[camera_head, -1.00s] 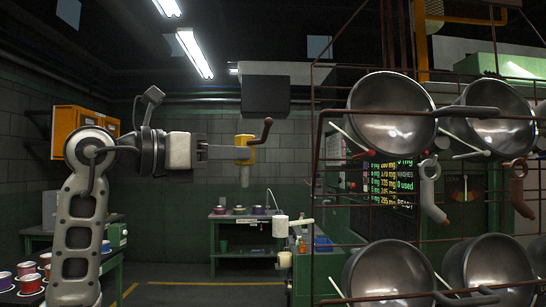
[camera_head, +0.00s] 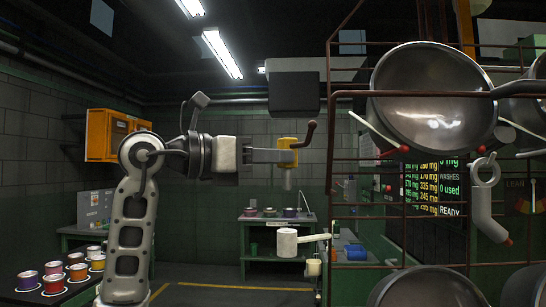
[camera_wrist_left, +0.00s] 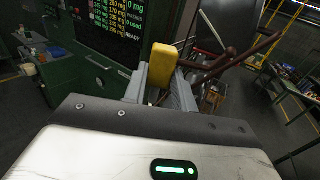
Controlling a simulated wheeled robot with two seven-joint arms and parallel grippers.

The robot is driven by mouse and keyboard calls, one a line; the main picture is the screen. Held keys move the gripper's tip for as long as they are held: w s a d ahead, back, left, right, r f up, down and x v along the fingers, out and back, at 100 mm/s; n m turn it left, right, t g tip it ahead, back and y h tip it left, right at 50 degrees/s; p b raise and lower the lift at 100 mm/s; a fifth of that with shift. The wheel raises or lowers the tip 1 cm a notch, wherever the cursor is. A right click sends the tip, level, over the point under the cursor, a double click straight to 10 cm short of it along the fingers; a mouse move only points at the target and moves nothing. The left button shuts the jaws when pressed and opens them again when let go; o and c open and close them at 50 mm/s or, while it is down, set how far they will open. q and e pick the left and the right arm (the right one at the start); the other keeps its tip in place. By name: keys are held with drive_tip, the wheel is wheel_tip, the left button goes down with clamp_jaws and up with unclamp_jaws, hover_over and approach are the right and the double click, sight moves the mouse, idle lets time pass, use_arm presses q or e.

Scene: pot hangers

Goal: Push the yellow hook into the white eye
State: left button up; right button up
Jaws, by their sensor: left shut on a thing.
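The yellow hook has a yellow block (camera_head: 288,153) with a brown bent rod (camera_head: 309,133) rising at its right. My left gripper (camera_head: 280,156) is shut on the yellow block, which also shows between its fingers in the left wrist view (camera_wrist_left: 162,65). There the brown rod (camera_wrist_left: 225,62) reaches out to the right. The white eye (camera_head: 486,170) is a pale ring on a stem at the right of the head view, hanging at the wire rack. The hook is well to the left of the eye, apart from it. My right gripper is in no view.
A brown wire rack (camera_head: 330,120) with large steel pots (camera_head: 432,95) fills the right side. A white cylinder (camera_head: 287,243) on a short rod stands out left of the rack. Coloured cups (camera_head: 53,268) stand on a table at lower left.

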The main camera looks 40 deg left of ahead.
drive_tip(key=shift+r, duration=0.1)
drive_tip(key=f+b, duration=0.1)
drive_tip(key=b, duration=0.1)
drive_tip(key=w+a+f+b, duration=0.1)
drive_tip(key=b, duration=0.2)
idle(0.3)
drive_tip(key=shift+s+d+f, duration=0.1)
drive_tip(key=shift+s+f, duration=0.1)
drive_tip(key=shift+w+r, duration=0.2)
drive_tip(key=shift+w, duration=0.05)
idle(1.0)
